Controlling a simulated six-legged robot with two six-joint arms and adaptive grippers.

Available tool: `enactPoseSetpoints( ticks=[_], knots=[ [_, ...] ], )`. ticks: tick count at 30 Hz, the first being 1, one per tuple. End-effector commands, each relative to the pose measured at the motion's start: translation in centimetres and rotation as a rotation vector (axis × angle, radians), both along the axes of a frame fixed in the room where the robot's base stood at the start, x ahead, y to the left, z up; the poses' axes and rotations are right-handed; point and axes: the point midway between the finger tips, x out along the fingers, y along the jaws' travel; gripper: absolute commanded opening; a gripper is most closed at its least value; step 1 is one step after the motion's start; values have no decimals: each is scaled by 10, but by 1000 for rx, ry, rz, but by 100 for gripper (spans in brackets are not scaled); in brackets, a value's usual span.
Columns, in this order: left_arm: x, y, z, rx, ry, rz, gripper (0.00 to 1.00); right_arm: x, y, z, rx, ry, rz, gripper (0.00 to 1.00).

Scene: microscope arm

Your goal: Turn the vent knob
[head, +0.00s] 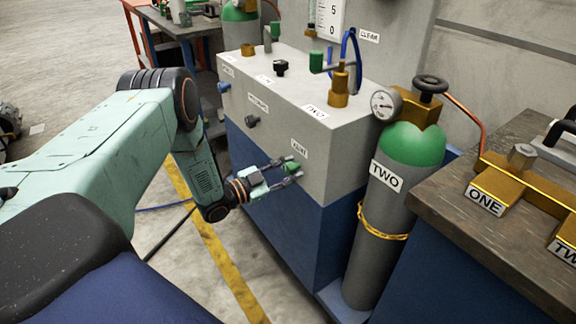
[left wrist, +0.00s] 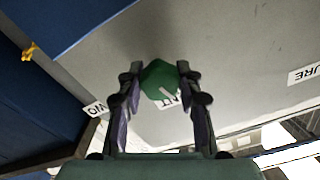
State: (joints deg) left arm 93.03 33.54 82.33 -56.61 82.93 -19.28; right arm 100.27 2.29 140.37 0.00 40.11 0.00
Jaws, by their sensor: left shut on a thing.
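The vent knob (head: 291,167) is a small green knob on the front face of the grey panel, below a label that looks like VENT. My left gripper (head: 291,174) is at the knob, with one finger on each side of it, shut on it. In the left wrist view the green knob (left wrist: 159,80) sits between the two fingertips (left wrist: 160,82) and shows a pale pointer line. The label behind it is partly hidden. My right gripper is not in view.
The grey panel (head: 250,75) also carries a blue knob (head: 223,87), a dark knob (head: 252,121) and valves on top. A gas cylinder labelled TWO (head: 400,185) with a gauge (head: 384,104) stands to the right. A wooden-topped bench (head: 480,225) is at the far right.

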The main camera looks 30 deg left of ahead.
Motion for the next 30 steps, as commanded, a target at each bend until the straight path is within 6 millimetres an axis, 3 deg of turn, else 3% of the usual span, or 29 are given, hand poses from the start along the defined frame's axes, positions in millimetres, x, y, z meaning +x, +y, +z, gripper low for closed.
enactPoseSetpoints(
  ticks=[12,30],
  knots=[
    [0,0,1,240,-100,-1,4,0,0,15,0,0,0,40],
    [0,0,0,309,-128,0,4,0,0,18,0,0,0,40]
  ],
)
